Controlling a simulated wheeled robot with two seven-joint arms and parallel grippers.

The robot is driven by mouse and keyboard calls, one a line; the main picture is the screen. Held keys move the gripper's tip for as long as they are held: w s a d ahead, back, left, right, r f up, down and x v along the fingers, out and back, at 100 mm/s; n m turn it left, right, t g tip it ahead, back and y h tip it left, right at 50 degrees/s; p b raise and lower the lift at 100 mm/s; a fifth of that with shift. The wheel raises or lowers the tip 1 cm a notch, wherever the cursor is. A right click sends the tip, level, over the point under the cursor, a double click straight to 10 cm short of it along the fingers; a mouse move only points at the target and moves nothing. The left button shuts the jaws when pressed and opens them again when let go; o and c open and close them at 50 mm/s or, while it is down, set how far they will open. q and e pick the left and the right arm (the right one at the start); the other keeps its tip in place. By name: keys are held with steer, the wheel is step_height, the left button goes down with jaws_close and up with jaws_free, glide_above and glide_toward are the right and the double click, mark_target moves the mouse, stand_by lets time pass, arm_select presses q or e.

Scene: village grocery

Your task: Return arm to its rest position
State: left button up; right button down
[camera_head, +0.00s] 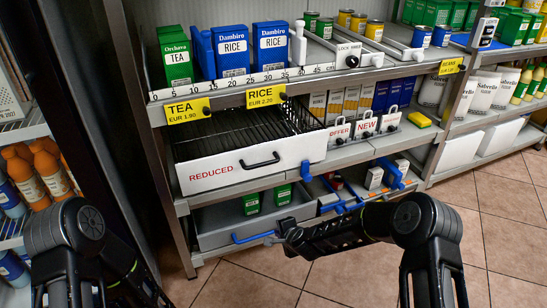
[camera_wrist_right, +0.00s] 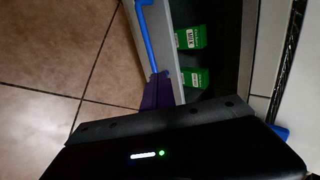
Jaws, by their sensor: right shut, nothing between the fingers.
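My right arm comes in from the lower right of the head view and reaches left across the front of the lower drawer. Its gripper (camera_head: 273,238) is beside the drawer's blue handle (camera_head: 252,237). In the right wrist view the purple fingers of the gripper (camera_wrist_right: 158,90) are shut and empty, close to the lower end of the blue handle (camera_wrist_right: 147,38). I cannot tell whether they touch it. My left arm's dark links show at the lower left; its gripper is out of view.
The lower drawer (camera_head: 217,238) is pulled out, with green cartons (camera_head: 251,204) inside. Above it the white REDUCED drawer (camera_head: 198,176) juts out. Shelves with tea and rice boxes (camera_head: 271,49) rise behind. Orange bottles (camera_head: 50,168) stand at left. The tiled floor (camera_head: 345,282) is clear.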

steer(key=shift+n, duration=0.3)
steer(key=s+d+f+n+g, duration=0.1)
steer(key=s+f+n+g, duration=0.2)
steer(key=s, duration=0.9)
steer(key=s+d+f+n+g, duration=0.1)
steer(key=s+f+n+g, duration=0.3)
steer(key=s, duration=0.8)
steer(key=s+d+f+n, duration=0.15)
steer(key=s+n, duration=0.35)
steer(key=s, duration=0.7)
arm_select(q)
step_height(320, 180, up, 34)
steer(key=s+d+p, duration=0.1)
steer(key=s+p, duration=0.1)
steer(key=p, duration=3.1)
steer(key=shift+s+d+f+g, duration=0.2)
steer(key=shift+s+d+g, duration=0.1)
steer(key=shift+d, duration=0.1)
arm_select(e)
steer(key=s+r, duration=0.1)
steer(key=r, duration=1.6)
steer(key=s+a+r+g+y, duration=0.1)
steer(key=s+r, duration=0.1)
steer(key=r, duration=1.4)
steer(key=shift+s+r, duration=0.3)
steer(key=shift+r, duration=0.05)
steer(key=shift+f, duration=0.1)
